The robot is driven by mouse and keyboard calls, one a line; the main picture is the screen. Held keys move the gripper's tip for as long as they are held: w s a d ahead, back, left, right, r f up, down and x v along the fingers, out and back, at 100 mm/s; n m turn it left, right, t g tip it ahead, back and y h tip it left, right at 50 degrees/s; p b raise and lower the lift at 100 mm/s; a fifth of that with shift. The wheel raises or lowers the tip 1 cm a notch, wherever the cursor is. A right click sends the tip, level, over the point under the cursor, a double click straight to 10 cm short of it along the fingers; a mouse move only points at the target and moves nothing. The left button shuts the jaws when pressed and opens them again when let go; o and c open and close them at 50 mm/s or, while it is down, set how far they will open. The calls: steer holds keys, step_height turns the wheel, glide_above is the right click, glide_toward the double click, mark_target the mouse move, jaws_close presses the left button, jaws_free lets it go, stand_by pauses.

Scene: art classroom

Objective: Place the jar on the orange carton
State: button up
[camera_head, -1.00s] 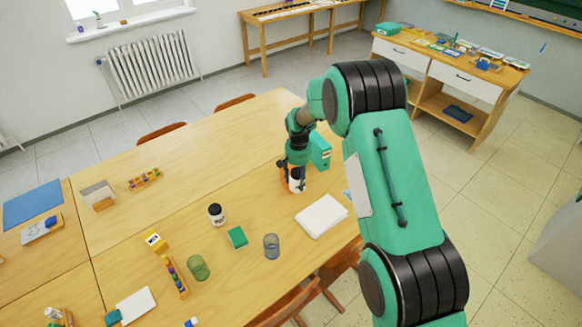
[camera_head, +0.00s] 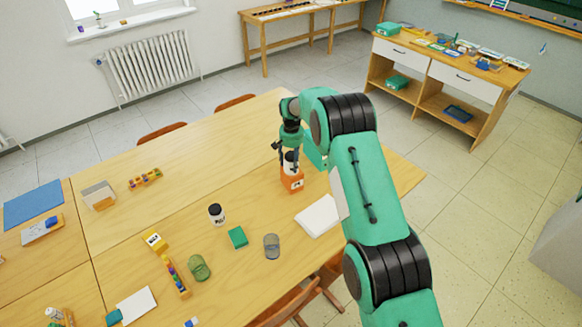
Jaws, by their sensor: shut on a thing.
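The orange carton (camera_head: 292,184) stands upright on the wooden table, left of the white paper stack. My gripper (camera_head: 289,160) points down right above the carton and is shut on a small jar (camera_head: 289,168) with a pale body and dark upper part. The fingers hide part of the jar. Its lower end appears at the carton's top; I cannot tell whether it rests there or hangs just above. Another jar (camera_head: 217,214), with a black lid and white label, stands on the table to the left.
White paper (camera_head: 319,215), a green block (camera_head: 238,237), a grey glass (camera_head: 271,246), a green glass (camera_head: 199,268) and a yellow box (camera_head: 155,241) lie nearer. The table's far middle is clear.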

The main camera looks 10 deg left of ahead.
mark_target(291, 166)
steer(key=shift+w+a, duration=0.1)
steer(key=shift+w, duration=0.3)
steer(key=shift+f, duration=1.75)
steer(key=shift+f, duration=0.15)
steer(key=o, duration=1.5)
steer(key=shift+c, duration=0.2)
step_height(291, 166, up, 12)
steer(key=shift+r, duration=0.1)
